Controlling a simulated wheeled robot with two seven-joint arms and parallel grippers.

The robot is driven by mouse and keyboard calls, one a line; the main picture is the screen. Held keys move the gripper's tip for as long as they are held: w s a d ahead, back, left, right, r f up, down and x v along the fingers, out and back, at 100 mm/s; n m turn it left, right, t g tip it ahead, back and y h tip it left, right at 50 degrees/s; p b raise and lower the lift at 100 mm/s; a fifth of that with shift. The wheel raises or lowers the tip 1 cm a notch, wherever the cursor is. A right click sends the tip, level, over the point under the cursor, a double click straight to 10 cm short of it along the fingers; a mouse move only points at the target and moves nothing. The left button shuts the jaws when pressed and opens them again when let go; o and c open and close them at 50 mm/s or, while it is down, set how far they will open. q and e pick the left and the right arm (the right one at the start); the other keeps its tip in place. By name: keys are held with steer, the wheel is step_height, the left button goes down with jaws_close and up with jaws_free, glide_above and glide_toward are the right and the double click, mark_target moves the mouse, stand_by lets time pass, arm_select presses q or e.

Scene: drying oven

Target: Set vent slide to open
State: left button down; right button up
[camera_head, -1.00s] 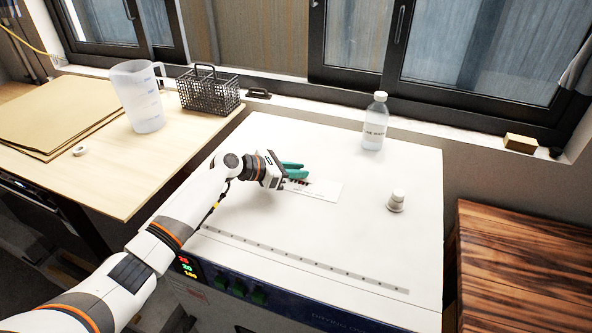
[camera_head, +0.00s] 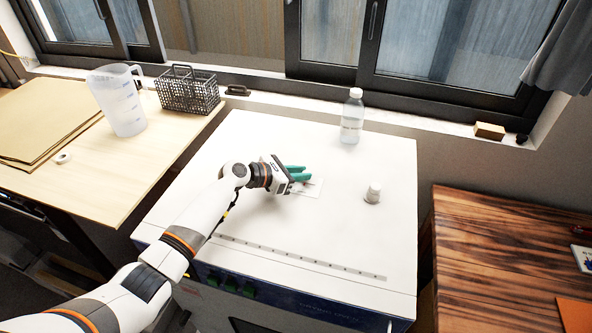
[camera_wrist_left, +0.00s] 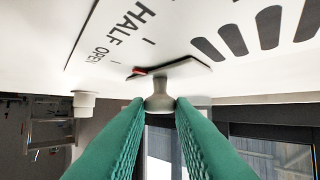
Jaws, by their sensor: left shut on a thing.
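The vent slide is a thin plate with a pale round knob (camera_wrist_left: 160,97) and a red mark (camera_wrist_left: 138,73) on its edge. My left gripper (camera_head: 306,174) has green fingers and is shut on the knob, as the left wrist view (camera_wrist_left: 160,110) shows. The white label plate (camera_head: 312,191) lies on the oven top, partly hidden by the gripper in the head view. In the wrist view, HALF and OPEN are printed beside the slide, and the red mark lies near the OPEN side. Dark vent slots (camera_wrist_left: 235,40) show to the right. My right gripper is out of view.
The white oven top (camera_head: 230,150) is mostly clear. A jug (camera_head: 122,103) and wire basket (camera_head: 188,93) stand left.

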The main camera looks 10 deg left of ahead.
arm_select(q)
steer(key=c, duration=1.6)
jaws_free()
steer(key=shift+s+d, duration=0.1)
steer(key=shift+d, duration=0.1)
steer(key=o, duration=0.3)
steer(key=shift+d, duration=0.1)
steer(key=v, duration=1)
steer(key=shift+s+a, duration=0.15)
steer(key=shift+a, duration=0.1)
steer(key=shift+s+a+r, duration=0.4)
steer(key=shift+s, duration=0.05)
